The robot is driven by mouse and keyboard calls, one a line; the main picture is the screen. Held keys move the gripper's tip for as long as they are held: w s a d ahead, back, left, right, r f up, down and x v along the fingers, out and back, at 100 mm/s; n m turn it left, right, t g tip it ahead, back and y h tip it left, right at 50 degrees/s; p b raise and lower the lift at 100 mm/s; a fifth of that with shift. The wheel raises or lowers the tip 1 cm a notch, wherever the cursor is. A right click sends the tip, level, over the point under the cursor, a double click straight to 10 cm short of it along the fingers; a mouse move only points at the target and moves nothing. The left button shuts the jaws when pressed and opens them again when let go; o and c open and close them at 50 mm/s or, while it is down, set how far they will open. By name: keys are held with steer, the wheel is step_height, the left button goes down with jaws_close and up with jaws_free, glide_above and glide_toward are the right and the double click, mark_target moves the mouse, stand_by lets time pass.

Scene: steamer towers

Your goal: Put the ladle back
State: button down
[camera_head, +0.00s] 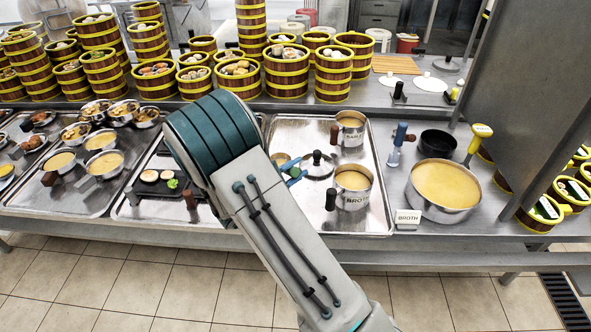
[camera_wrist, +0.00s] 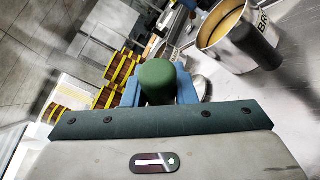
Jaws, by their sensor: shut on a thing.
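My gripper (camera_wrist: 158,88) is shut on a green rounded handle (camera_wrist: 157,80), which sits between its blue fingers in the wrist view. This looks like the ladle's handle, but the far end of the tool is hidden there. The pot labelled BROTH (camera_head: 352,202) stands right of the gripper, and a broth pot shows in the wrist view (camera_wrist: 211,48).
The steel tray (camera_head: 378,220) also holds another labelled pot (camera_head: 350,138) and a lid (camera_head: 318,171). Right of it stand a blue-handled tool (camera_head: 396,152), a black bowl (camera_head: 437,143) and a large broth pot (camera_head: 445,211). Steamer towers (camera_head: 287,80) line the back.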

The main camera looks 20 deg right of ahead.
step_height(320, 180, down, 6)
steer(key=b, duration=0.5)
steer(key=shift+f+b, duration=0.45)
steer(key=shift+f, duration=0.05)
stand_by(0.5)
steer(key=c, duration=1.1)
jaws_free()
steer(key=b+v, duration=0.1)
steer(key=v, duration=1.2)
steer(key=shift+s+a+b, duration=0.2)
steer(key=shift+a+b, duration=0.15)
